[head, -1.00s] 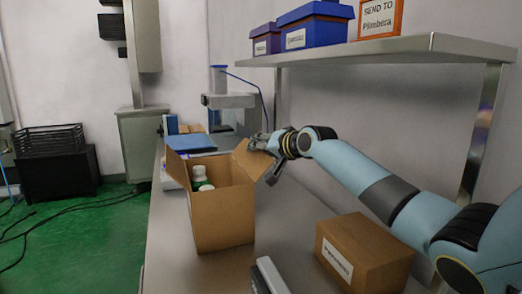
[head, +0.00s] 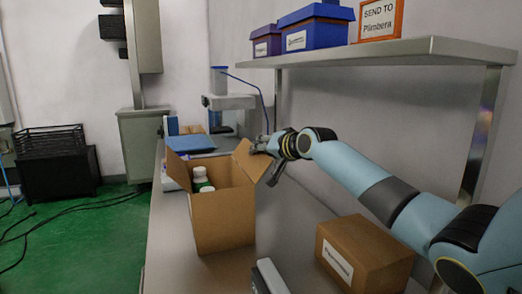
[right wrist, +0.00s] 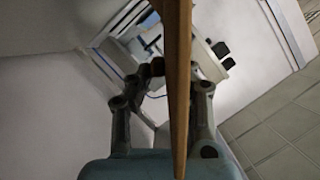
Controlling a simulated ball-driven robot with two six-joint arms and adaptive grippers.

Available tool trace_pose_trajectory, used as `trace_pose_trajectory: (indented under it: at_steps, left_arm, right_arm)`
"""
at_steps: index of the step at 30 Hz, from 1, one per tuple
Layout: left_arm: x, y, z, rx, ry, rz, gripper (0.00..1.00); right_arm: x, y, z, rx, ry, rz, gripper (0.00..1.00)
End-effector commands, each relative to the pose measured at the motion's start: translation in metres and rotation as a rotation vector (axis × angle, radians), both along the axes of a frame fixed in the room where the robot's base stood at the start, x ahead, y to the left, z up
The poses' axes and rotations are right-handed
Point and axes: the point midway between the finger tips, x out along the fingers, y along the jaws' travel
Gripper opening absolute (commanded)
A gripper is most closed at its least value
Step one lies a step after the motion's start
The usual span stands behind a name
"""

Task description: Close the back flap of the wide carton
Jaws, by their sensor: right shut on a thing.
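The wide carton (head: 224,219) is a brown open box on the metal bench in the head view, with white-capped bottles (head: 201,182) inside. One flap (head: 177,168) stands up at its left side. Another flap (head: 248,158) stands tilted outward on the right, beside my right gripper (head: 267,150). In the right wrist view the flap's edge (right wrist: 179,80) runs between the fingers of my right gripper (right wrist: 170,75), which is shut on it. My left gripper is in neither view.
A closed brown box (head: 362,255) with a label sits on the bench at the front right. A grey device (head: 268,277) is at the front edge of view. A shelf (head: 400,55) with blue boxes (head: 313,30) overhangs the bench. Blue items (head: 195,143) lie behind the carton.

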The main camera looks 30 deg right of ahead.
Motion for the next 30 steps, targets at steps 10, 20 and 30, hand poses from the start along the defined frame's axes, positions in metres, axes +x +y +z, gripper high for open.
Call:
trace_pose_trajectory:
  at_steps: [10,20,30]
  left_arm:
    - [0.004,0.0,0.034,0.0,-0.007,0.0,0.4]
    - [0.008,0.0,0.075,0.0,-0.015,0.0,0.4]
    - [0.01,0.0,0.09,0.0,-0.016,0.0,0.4]
  right_arm:
    - [0.001,0.008,0.011,-0.133,0.039,0.001,0.0]
    - [0.005,0.024,0.018,-0.374,0.097,0.002,0.0]
    - [0.007,0.035,0.019,-0.548,0.138,0.001,0.0]
